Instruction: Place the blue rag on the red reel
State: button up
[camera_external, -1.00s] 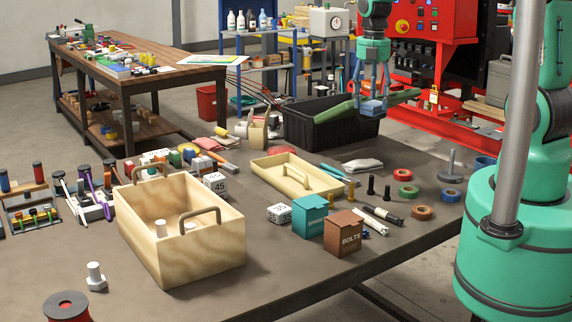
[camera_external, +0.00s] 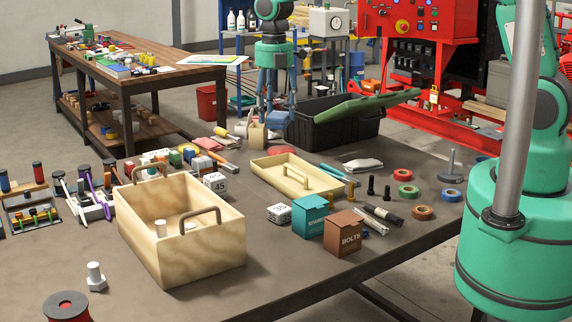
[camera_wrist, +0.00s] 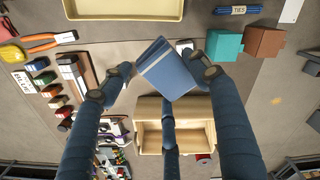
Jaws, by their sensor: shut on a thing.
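My gripper (camera_external: 278,112) hangs over the far edge of the workbench, by the black crate's left end, well above the bench top. Its fingers are shut on the blue rag (camera_external: 280,119), a flat folded block. In the wrist view the rag (camera_wrist: 168,68) sits between the fingertips, tilted. The red reel (camera_external: 66,306), a spool with a dark round top, stands at the bench's near left corner, cut by the picture's lower edge. It is far from my gripper, with the wooden toolbox between them.
The wooden toolbox (camera_external: 187,250) with raised handles stands mid-bench. A shallow tray (camera_external: 268,168), teal box (camera_external: 309,215) and brown box (camera_external: 343,233) are right of it. The black crate (camera_external: 352,132) holds a long green thing.

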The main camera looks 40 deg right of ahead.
jog(key=s+a+n+p, duration=0.1)
jog(key=s+a+n, duration=0.3)
jog(key=a, duration=1)
jog(key=s+a+n+p, duration=0.1)
jog(key=s+a, duration=0.5)
jog(key=a, duration=0.9)
jog(key=s+a+f+n+p, duration=0.15)
jog(key=s+a+n, duration=0.35)
jog(key=s+a, duration=1.75)
notch_tip(320, 180, down, 12)
jog(key=shift+s+r, duration=0.2)
jog(key=shift+s, duration=0.1)
jog(key=shift+d, duration=0.15)
jog(key=shift+w+a+f, duration=0.25)
jog(key=shift+w+a, duration=0.85)
jog(key=shift+a, duration=1.35)
jog(key=shift+w+a+f, duration=0.2)
jog(key=shift+w+a, duration=0.9)
jog(key=shift+a, duration=1.3)
jog(key=shift+w+a+f, duration=0.25)
jog(key=shift+w+a, duration=0.85)
jog(key=shift+a, duration=1.35)
